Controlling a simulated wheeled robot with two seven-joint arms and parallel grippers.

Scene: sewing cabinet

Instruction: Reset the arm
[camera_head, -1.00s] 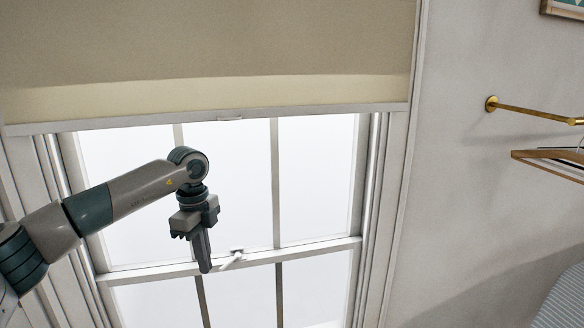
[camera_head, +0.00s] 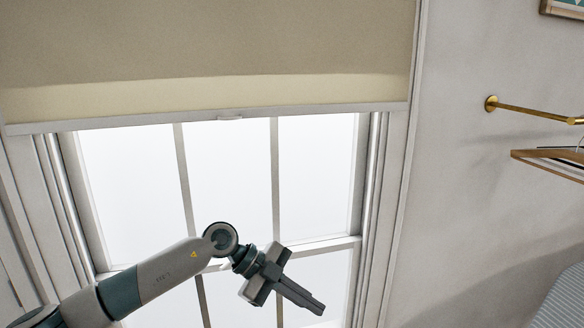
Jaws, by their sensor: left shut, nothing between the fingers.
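My left gripper (camera_head: 316,306) is low in the middle of the head view, in front of the window's lower panes. Its fingers are together and point down to the right, with nothing between them. My left arm (camera_head: 165,270) reaches in from the lower left, and its wrist is bent. My right gripper is not in view.
A white-framed window (camera_head: 318,180) fills the middle, with a beige roller blind (camera_head: 210,50) pulled partway down. On the right wall are a brass rail (camera_head: 530,111) and a wooden hanger (camera_head: 545,163). A striped grey surface (camera_head: 568,300) is at the lower right corner.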

